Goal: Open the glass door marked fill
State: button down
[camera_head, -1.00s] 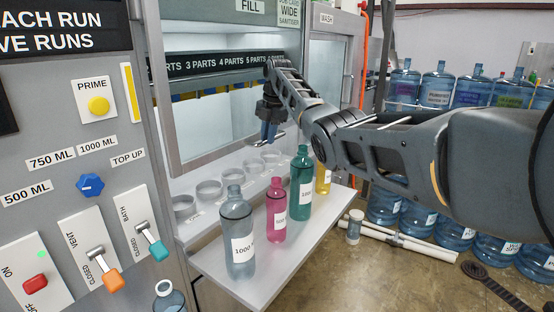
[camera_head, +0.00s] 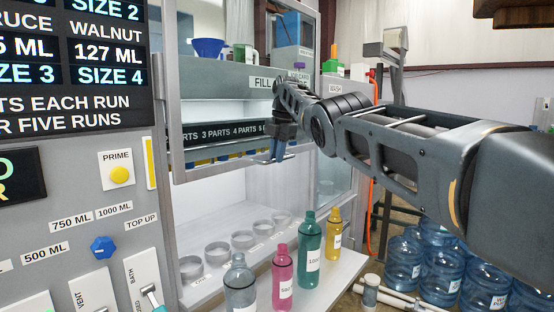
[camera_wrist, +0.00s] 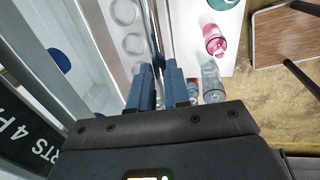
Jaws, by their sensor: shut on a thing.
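The glass door (camera_head: 215,170) under the FILL label (camera_head: 264,82) is a sliding pane in a grey metal frame. In the head view its bottom rail hangs well above the bay floor, leaving an open gap beneath it. My gripper (camera_head: 277,156) is at this lower rail. In the wrist view the two blue-grey fingers (camera_wrist: 158,88) close on a thin metal handle bar (camera_wrist: 158,45) that runs between them. The exact contact at the tips is partly hidden by the fingers.
Inside the bay is a row of round cup holders (camera_head: 243,240). Grey, pink (camera_head: 282,278), green (camera_head: 309,250) and yellow bottles stand on the shelf in front. A control panel (camera_head: 75,210) is at left. Blue water jugs (camera_head: 440,265) stand on the floor at right.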

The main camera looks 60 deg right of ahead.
jog(key=shift+r, duration=0.1)
jog(key=c, duration=1.1)
grip_release()
notch_tip(320, 180, up, 8)
jog(key=s, duration=0.1)
jog(key=shift+s+a+f, duration=0.15)
jog(key=shift+s+f, duration=0.05)
